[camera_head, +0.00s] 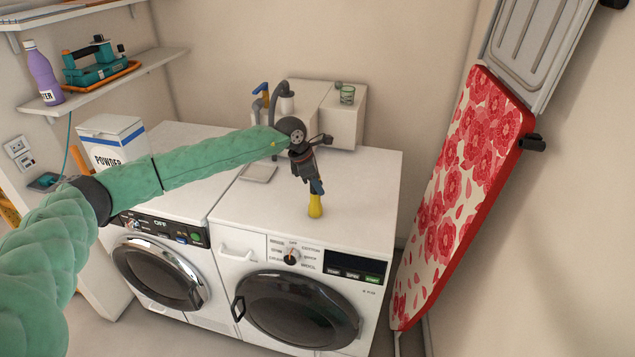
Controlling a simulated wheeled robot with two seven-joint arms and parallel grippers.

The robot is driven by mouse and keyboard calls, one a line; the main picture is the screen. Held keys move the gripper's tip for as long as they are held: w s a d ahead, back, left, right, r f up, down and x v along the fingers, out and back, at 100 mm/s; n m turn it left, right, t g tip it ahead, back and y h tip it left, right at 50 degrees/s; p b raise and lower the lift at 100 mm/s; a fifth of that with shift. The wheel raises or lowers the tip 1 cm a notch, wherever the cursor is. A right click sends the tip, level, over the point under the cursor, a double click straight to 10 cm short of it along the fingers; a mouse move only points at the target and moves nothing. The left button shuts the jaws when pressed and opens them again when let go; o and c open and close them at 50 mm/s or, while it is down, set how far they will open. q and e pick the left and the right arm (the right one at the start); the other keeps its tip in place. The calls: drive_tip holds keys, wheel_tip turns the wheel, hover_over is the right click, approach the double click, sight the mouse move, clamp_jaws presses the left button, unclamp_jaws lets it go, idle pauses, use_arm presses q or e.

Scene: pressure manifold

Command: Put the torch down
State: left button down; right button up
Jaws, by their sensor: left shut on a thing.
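A yellow torch (315,207) with a darker upper part points down over the white top of the right-hand machine (365,205). My left gripper (316,186) is shut on the torch's upper part, with its arm reaching in from the left. The fingers hide part of the torch. The torch's yellow lower end is at or just above the machine top, near its front edge; I cannot tell whether it touches. My right gripper is not in view.
A box unit with a green glass (347,94) is at the back. An ironing board (468,170) leans at right. The machine top's right side is clear.

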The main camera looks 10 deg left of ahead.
use_arm(q)
drive_tip(key=c, duration=1.5)
unclamp_jaws()
drive_tip(key=shift+f, duration=0.1)
drive_tip(key=o, duration=0.4)
